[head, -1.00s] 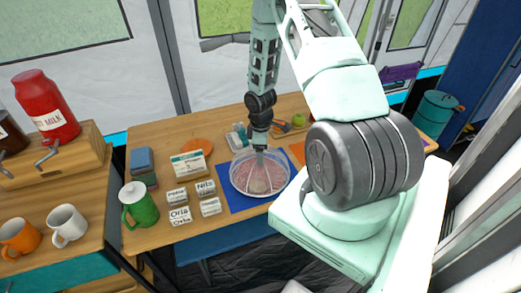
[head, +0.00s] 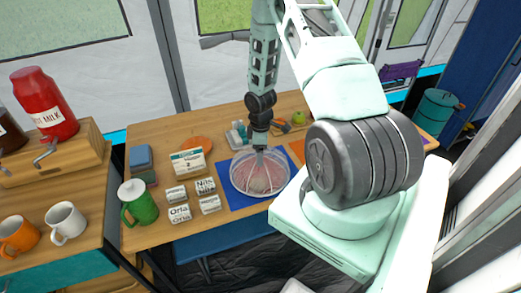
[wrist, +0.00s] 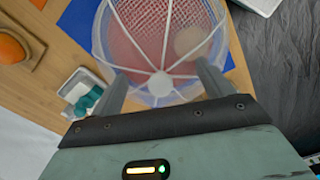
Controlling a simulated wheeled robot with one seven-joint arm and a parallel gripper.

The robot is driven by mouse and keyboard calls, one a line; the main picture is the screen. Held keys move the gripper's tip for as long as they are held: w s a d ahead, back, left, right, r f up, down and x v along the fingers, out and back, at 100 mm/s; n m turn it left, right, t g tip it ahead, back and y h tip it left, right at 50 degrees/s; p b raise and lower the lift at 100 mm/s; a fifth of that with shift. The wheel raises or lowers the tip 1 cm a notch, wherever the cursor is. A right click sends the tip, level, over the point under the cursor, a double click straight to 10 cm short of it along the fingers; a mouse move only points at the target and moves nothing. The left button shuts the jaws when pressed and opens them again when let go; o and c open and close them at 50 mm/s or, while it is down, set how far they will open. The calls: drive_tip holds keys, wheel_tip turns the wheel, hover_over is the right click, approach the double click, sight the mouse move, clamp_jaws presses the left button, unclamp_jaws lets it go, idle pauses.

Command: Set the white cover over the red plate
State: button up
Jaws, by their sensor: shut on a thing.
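The white cover (head: 243,167) is a see-through mesh dome with white ribs. It sits over the red plate (head: 262,182), which shows through the mesh on a blue mat (head: 236,201). In the wrist view the cover (wrist: 163,60) spreads out ahead of my gripper, with the red plate (wrist: 124,47) behind its mesh. A pale round thing (wrist: 190,42) also shows through it. My gripper (head: 260,149) is shut on the cover's top knob, between its two fingers in the wrist view (wrist: 162,84). Whether the rim touches the mat cannot be told.
A green pot (head: 138,203), small name cards (head: 180,213) and a white calendar block (head: 187,162) stand left of the mat. A small tray with teal items (head: 238,136) and a green apple (head: 298,117) are behind. My arm hides much of the table's right side.

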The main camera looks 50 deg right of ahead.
drive_tip(key=shift+f+b, duration=0.3)
drive_tip(key=shift+f, duration=0.1)
drive_tip(key=shift+f, duration=0.35)
drive_tip(key=shift+f+b, duration=0.3)
drive_tip(key=shift+b, duration=0.1)
idle(0.5)
drive_tip(key=shift+f, duration=0.25)
drive_tip(key=o, duration=1.3)
drive_tip(key=shift+c, duration=0.2)
wheel_tip(320, 180, up, 18)
drive_tip(key=b, duration=0.1)
drive_tip(key=shift+f, duration=0.25)
